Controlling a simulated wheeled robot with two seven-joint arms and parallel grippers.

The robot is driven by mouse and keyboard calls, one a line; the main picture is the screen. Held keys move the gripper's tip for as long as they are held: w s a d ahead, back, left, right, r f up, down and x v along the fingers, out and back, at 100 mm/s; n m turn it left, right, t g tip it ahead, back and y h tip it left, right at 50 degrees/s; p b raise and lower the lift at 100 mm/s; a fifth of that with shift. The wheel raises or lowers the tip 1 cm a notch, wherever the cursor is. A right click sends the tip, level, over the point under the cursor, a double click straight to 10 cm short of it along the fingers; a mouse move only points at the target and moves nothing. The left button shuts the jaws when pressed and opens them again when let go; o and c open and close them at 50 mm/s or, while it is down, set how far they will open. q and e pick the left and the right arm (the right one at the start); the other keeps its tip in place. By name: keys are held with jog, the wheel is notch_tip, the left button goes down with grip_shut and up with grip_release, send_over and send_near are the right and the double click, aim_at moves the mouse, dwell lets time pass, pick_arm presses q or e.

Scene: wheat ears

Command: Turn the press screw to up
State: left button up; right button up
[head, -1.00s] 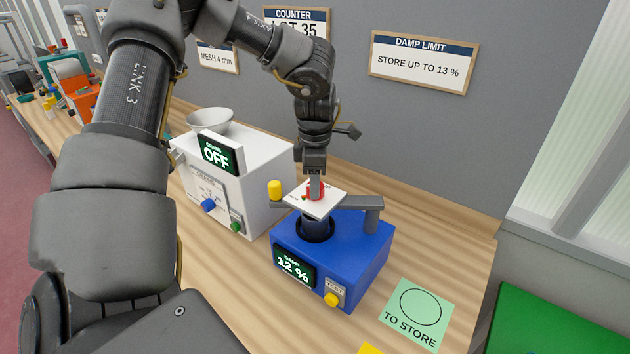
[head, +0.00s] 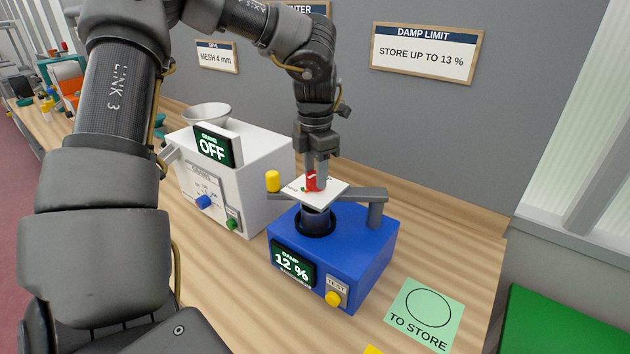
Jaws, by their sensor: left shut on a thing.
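The press screw's red grip (head: 312,181) stands on a white square plate (head: 333,190) above the blue damp meter (head: 358,245). A dark cylinder under the plate sits over the round opening in the meter's top. My left gripper (head: 316,176) comes down from above and is shut on the red grip, hiding part of it. The marks on the plate are too small to read. The meter's screen (head: 293,263) reads "DAMP 12 %". A yellow TEST button (head: 333,299) is on its front. My right gripper is not in view.
A white counter machine (head: 262,160) with a bowl on top and an "OFF" screen stands close on the left. A green "TO STORE" mat (head: 401,311) lies at the right.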

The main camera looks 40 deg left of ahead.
pick_arm(q)
jog(key=n+b, duration=0.2)
jog(key=n, duration=0.2)
jog(key=shift+f+n, duration=0.15)
jog(key=shift+n, duration=0.15)
jog(key=n+b, duration=0.1)
jog(key=n, duration=0.3)
jog(key=shift+n+b, duration=0.3)
jog(key=shift+b, duration=0.05)
jog(key=n+b, duration=0.1)
jog(key=n, duration=0.3)
jog(key=shift+n, duration=0.3)
jog(key=n+b, duration=0.2)
jog(key=n, duration=0.2)
jog(key=n+b, duration=0.1)
jog(key=n, duration=0.4)
jog(key=shift+n+b, duration=0.35)
jog(key=shift+n, duration=0.05)
jog(key=n+b, duration=0.1)
jog(key=n, duration=0.3)
jog(key=shift+n, duration=0.3)
jog(key=shift+n+b, duration=0.45)
jog(key=shift+n, duration=0.55)
jog(key=n, duration=0.2)
jog(key=shift+n+b, duration=0.3)
jog(key=shift+b, duration=0.1)
jog(key=n, duration=0.2)
jog(key=shift+n+b, duration=0.35)
jog(key=shift+n, duration=0.35)
